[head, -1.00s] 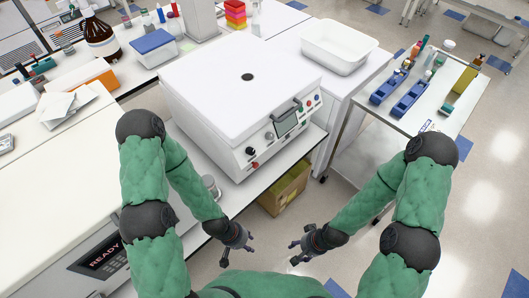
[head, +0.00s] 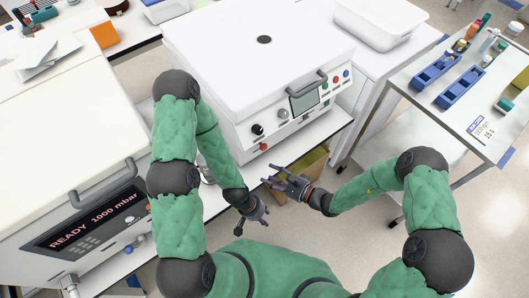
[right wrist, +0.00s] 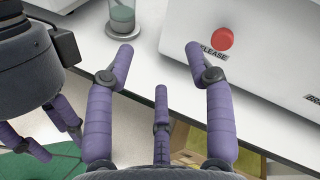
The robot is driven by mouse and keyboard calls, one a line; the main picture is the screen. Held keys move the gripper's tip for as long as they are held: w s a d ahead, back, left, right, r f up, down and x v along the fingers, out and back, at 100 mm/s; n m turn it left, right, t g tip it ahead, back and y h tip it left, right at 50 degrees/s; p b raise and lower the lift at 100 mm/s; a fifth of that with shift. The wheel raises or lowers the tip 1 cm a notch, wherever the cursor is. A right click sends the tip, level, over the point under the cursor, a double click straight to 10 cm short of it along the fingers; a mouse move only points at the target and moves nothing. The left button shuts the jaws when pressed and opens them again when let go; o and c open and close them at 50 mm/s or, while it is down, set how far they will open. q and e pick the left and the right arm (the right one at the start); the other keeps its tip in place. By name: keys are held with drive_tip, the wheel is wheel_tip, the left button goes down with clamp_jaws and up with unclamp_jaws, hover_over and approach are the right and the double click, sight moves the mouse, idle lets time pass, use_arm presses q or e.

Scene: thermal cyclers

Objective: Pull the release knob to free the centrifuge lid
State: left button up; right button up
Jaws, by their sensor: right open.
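The white centrifuge (head: 262,60) has its lid down, with a grey handle (head: 307,86) at the front edge. Its red release knob (head: 263,147) sits low at the left of the front panel. In the right wrist view the knob (right wrist: 222,39) shows above the label RELEASE. My right gripper (head: 271,177) is open and empty, in front of and below the knob. Its fingers point toward the panel, apart from the knob. My left gripper (head: 252,230) hangs lower and to the left, fingers spread and empty; part of it shows in the right wrist view (right wrist: 45,135).
A glass container (right wrist: 122,18) stands on the bench left of the knob. A cardboard box (head: 305,168) is under the bench edge. A white machine reading READY (head: 85,225) is at the left. A cart (head: 445,115) with blue racks stands at the right.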

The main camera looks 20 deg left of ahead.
sight(265, 148)
drive_tip(key=w+d+f+m+t+b, duration=0.2)
drive_tip(key=w+m+t, duration=0.2)
drive_tip(key=w+t, duration=0.15)
drive_tip(key=shift+n+t+h, duration=0.25)
drive_tip(key=shift+n+h, duration=0.05)
drive_tip(key=b+x, duration=0.1)
drive_tip(key=x, duration=0.3)
drive_tip(key=b+x, duration=0.1)
drive_tip(key=x, duration=0.3)
drive_tip(key=shift+w+a+r, duration=0.15)
drive_tip(key=shift+a+r, duration=0.05)
drive_tip(key=shift+a, duration=0.15)
drive_tip(key=shift+b+x, duration=0.35)
drive_tip(key=shift+x, duration=0.45)
drive_tip(key=shift+r, duration=0.1)
